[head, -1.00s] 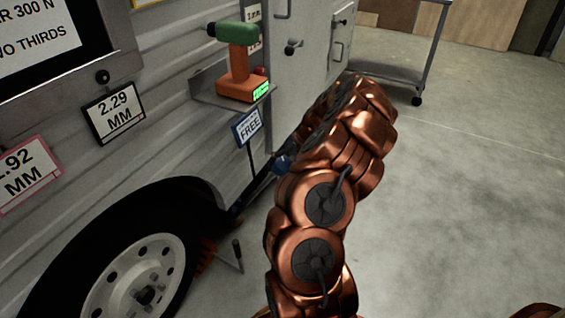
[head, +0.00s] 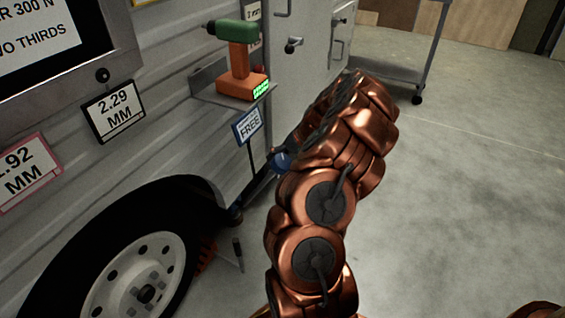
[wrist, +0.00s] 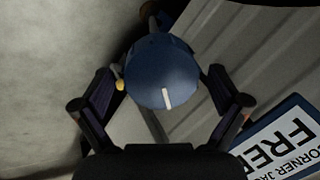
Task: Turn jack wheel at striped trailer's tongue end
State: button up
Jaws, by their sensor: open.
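The blue round jack wheel (wrist: 162,73) has a white stripe on its face and a small yellow knob at its left edge. In the wrist view it sits between the two dark fingers of my gripper (wrist: 164,86), which are spread on either side; I cannot tell if either touches it. In the head view, part of the blue wheel (head: 281,161) shows low beside the ribbed trailer wall (head: 195,150), left of my copper arm. My gripper is hidden behind the arm there.
A sign reading "FREE" (head: 247,126) stands close by, also at the wrist view's lower right (wrist: 287,139). A green and orange drill (head: 240,60) stands on a small shelf. A trailer tyre (head: 60,255) is at lower left. Open floor (head: 460,200) lies to the right.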

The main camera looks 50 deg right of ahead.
jog(key=v, duration=1.1)
jog(key=shift+s+r, duration=0.15)
jog(key=shift+r, duration=0.05)
